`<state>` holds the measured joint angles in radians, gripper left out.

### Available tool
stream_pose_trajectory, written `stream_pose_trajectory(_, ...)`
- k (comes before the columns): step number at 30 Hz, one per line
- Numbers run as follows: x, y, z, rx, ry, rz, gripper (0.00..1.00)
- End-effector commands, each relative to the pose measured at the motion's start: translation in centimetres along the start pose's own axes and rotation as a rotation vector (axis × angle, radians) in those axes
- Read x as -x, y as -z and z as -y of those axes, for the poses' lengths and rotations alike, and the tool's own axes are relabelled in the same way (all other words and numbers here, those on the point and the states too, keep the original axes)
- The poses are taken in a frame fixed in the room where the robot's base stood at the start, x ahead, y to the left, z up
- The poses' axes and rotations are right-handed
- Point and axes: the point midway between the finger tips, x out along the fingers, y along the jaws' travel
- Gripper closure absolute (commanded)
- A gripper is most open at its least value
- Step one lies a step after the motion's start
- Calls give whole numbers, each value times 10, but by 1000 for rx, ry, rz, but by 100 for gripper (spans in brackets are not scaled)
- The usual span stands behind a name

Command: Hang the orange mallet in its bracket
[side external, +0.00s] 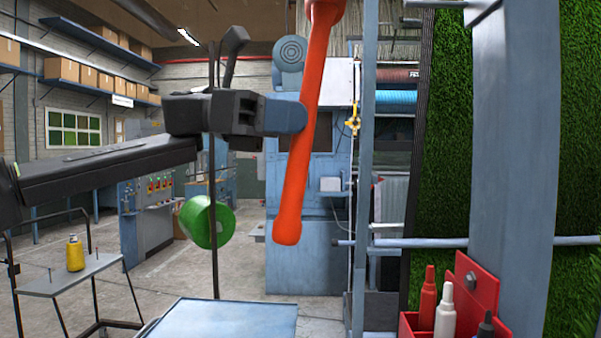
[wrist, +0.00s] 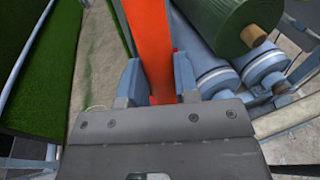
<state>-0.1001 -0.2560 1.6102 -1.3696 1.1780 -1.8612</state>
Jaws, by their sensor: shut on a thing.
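The orange mallet (side external: 304,140) hangs nearly upright in the air in the side view, leaning slightly. Its top end is cut off by the frame's upper edge, and its rounded lower end hangs free. My gripper (side external: 288,117) is shut on the mallet's handle. In the wrist view the orange handle (wrist: 150,45) runs up between the two blue-grey fingers of my gripper (wrist: 158,85). I cannot make out the bracket for certain; a blue-grey upright post (side external: 505,140) stands to the right of the mallet, apart from it.
A red holder (side external: 480,285) with several bottles is fixed low on the post. Green turf (side external: 580,160) hangs behind it. A blue table (side external: 225,318) lies below. A green roll (side external: 207,221) and a small stand with a yellow bottle (side external: 75,253) are at left.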

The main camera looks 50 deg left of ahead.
Motion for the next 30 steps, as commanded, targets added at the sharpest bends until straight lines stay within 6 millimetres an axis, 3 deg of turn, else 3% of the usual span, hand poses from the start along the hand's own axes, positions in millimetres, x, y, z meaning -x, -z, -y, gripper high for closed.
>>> stream_pose_trajectory(3, 4, -19, 20, -17, 32, 39, 100)
stream_pose_trajectory(9, 6, -30, 33, -23, 57, 59, 100)
stream_pose_trajectory(20, 6, -30, 33, -24, 59, 67, 100)
stream_pose_trajectory(27, 10, -28, 33, -12, 62, 182, 100)
stream_pose_trajectory(30, -1, -29, 30, -15, 65, 177, 100)
